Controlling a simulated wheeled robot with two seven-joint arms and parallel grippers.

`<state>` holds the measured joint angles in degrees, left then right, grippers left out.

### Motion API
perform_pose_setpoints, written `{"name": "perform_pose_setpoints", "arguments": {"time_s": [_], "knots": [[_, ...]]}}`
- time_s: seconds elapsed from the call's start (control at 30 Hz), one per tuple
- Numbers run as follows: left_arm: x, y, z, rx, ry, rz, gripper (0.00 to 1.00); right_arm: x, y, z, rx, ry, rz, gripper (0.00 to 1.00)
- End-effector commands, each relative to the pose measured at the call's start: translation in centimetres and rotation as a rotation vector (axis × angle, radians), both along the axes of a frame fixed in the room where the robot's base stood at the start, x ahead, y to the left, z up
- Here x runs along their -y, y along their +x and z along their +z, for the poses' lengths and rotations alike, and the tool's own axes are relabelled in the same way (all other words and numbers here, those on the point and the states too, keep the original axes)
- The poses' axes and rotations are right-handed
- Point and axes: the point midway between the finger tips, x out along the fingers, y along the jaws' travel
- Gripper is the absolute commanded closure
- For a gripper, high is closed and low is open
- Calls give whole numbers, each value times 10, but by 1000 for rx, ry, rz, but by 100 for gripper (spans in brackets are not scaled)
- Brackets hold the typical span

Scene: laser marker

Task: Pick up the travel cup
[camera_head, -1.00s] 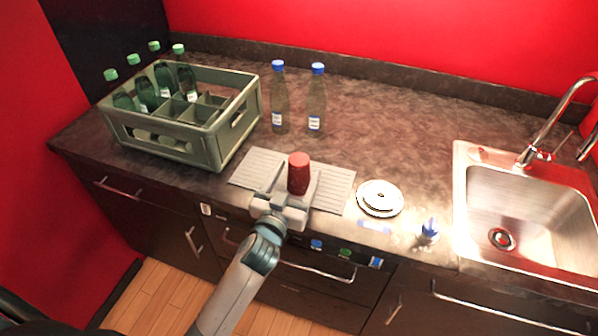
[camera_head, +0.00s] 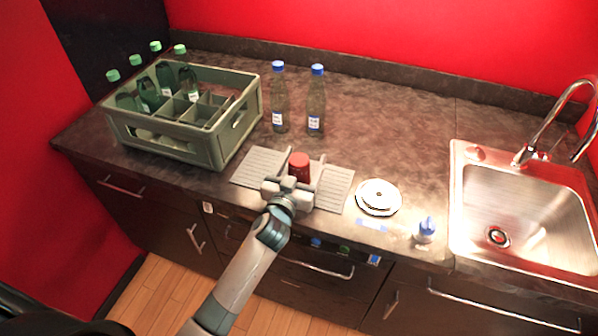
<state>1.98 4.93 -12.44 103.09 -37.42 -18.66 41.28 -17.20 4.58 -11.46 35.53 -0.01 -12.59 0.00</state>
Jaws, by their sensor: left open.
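The travel cup is a red cylinder (camera_head: 299,164) standing upright on a light ribbed mat (camera_head: 335,190) near the counter's front edge. My left gripper (camera_head: 299,174) reaches in from the front. Its two fingers are open and lie to the left and right of the cup. The gripper body hides the cup's lower part, and I cannot tell whether the fingers touch it. My right gripper is not in view.
A grey-green crate (camera_head: 215,150) with several green-capped bottles stands at the left. Two blue-capped bottles (camera_head: 279,105) (camera_head: 316,105) stand behind the mat. White stacked dishes (camera_head: 379,197), a small blue-topped item (camera_head: 426,231) and a sink (camera_head: 520,205) are to the right.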

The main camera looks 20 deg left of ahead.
Motion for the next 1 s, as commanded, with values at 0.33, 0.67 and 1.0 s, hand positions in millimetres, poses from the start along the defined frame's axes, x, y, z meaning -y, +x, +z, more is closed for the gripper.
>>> {"name": "perform_pose_setpoints", "arguments": {"time_s": [0.33,0.67,1.0], "knots": [[0,0,0,0,0,0,33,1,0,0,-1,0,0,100],[0,0,0,1,0,0,84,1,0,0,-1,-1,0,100],[-1,0,8,3,0,1,84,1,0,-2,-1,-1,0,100]]}}
